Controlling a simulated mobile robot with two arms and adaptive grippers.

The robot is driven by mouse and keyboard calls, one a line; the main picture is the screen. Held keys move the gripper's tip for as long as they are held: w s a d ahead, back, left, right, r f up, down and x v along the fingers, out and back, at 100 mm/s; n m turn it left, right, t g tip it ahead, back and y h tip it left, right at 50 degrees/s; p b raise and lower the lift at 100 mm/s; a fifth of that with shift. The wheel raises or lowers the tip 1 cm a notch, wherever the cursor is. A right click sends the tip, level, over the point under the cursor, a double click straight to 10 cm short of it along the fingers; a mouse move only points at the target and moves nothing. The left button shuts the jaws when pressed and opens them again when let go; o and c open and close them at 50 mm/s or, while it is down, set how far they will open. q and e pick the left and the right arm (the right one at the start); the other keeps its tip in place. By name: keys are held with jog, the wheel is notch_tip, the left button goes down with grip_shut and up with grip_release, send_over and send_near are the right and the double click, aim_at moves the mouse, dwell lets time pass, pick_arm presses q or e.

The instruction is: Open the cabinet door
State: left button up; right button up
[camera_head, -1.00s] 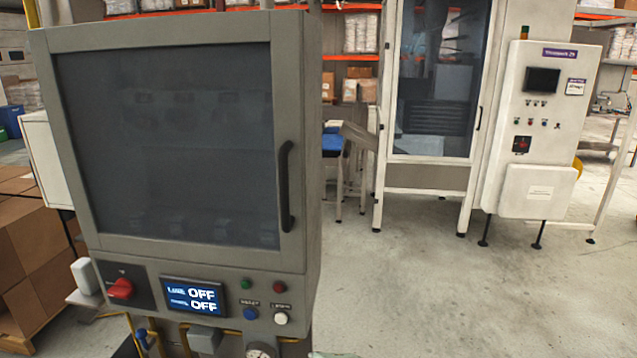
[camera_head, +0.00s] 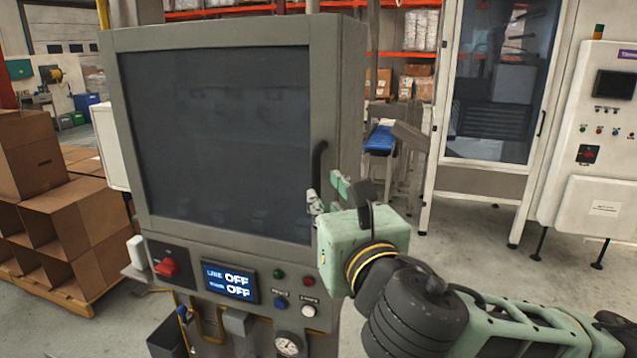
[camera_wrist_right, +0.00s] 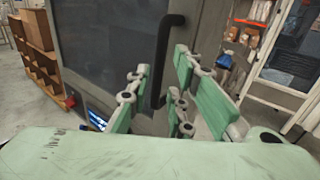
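The grey cabinet (camera_head: 335,110) stands ahead, with a dark glass door (camera_head: 215,140) that looks shut. Its black vertical handle (camera_head: 318,165) is at the door's right edge, with the lower part hidden behind my gripper in the head view. My right gripper (camera_head: 328,196) is at the handle, coming from the right. In the right wrist view, the handle (camera_wrist_right: 165,60) runs down between the spread green fingers of the gripper (camera_wrist_right: 160,97). The fingers are open, with gaps beside the handle. My left gripper is not in view.
Below the door are a red switch (camera_head: 166,268), a display reading OFF (camera_head: 230,281), several buttons and a gauge (camera_head: 288,343). Cardboard boxes (camera_head: 60,215) are stacked at left. A white machine (camera_head: 500,185) stands at back right, with bare floor in front.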

aim_at(318, 188)
jog(key=p+x, duration=0.1)
jog(key=x, duration=0.5)
jog(key=shift+w+f+p, duration=0.1)
jog(key=shift+p, duration=0.3)
jog(key=shift+c, duration=0.3)
grip_shut()
